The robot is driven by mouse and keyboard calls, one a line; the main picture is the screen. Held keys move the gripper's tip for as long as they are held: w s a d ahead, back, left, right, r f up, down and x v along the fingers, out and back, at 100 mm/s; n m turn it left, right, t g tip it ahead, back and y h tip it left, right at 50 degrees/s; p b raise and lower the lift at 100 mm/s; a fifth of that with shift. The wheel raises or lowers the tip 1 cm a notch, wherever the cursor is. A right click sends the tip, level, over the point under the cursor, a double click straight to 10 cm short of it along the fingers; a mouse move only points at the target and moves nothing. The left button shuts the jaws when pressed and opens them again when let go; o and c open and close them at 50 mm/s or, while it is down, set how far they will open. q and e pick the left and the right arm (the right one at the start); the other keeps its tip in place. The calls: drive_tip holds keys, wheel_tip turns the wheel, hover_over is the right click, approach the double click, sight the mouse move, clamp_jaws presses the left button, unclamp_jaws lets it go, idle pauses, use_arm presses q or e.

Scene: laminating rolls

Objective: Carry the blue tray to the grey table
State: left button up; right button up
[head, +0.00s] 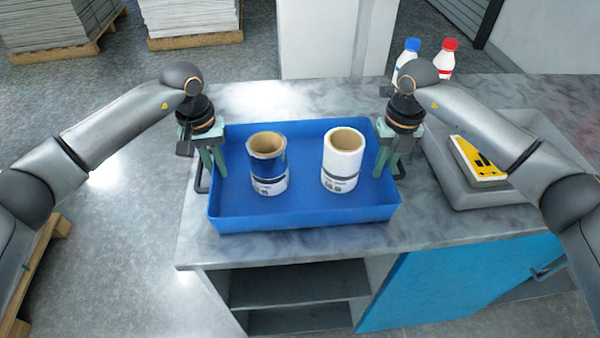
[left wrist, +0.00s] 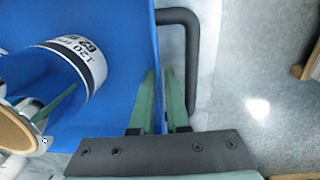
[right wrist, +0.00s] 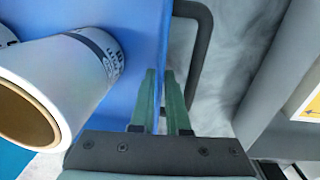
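The blue tray (head: 300,214) lies on a grey marbled worktop (head: 255,100) and has a dark handle at each end. Inside it stand a blue roll (head: 267,165) and a white roll (head: 342,165). My left gripper (head: 214,166) is at the tray's left end wall, with one finger on each side, closed on it; the left handle (left wrist: 190,60) is beside the fingers. My right gripper (head: 385,163) grips the right end wall the same way, beside the right handle (right wrist: 200,60). No separate grey table can be made out.
A grey bin (head: 465,195) with a yellow-and-white item (head: 478,160) stands close to the tray's right. Two bottles, blue-capped (head: 407,58) and red-capped (head: 444,60), stand at the back right. Stacked sheets on pallets (head: 190,20) are at the back left. Open floor (head: 130,210) lies left.

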use_arm(q)
clamp_jaws()
use_arm(e)
clamp_jaws()
use_arm(q)
drive_tip(key=shift+w+r, duration=0.1)
drive_tip(key=shift+r, duration=0.05)
use_arm(e)
drive_tip(key=shift+w+r, duration=0.1)
idle(0.7)
